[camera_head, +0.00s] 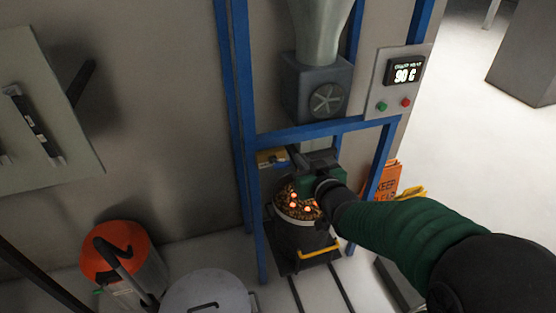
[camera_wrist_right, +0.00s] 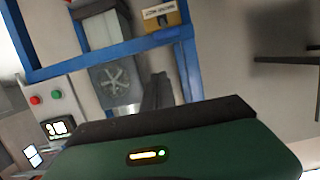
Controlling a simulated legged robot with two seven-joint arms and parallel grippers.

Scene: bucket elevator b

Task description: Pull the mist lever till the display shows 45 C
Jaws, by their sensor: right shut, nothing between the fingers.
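The display (camera_head: 405,72) on the grey control panel at upper right reads 90 C. My right gripper (camera_head: 296,158) reaches in from the right to the blue frame, above the smoking-hot bucket's rim. Its fingers are shut and empty; they also show in the right wrist view (camera_wrist_right: 156,92). A yellow labelled plate (camera_head: 271,158) is on the frame just left of the fingers, and it shows in the right wrist view (camera_wrist_right: 162,16). The mist lever cannot be made out for certain; the gripper may hide it. My left gripper is not in view.
A dark bucket (camera_head: 300,238) of grain with glowing embers stands below my gripper. Blue posts (camera_head: 246,130) and a crossbar (camera_head: 320,131) surround it. An orange-lidded bin (camera_head: 115,248) and a round grey lid (camera_head: 208,293) stand at lower left. An orange sign (camera_head: 388,178) is at right.

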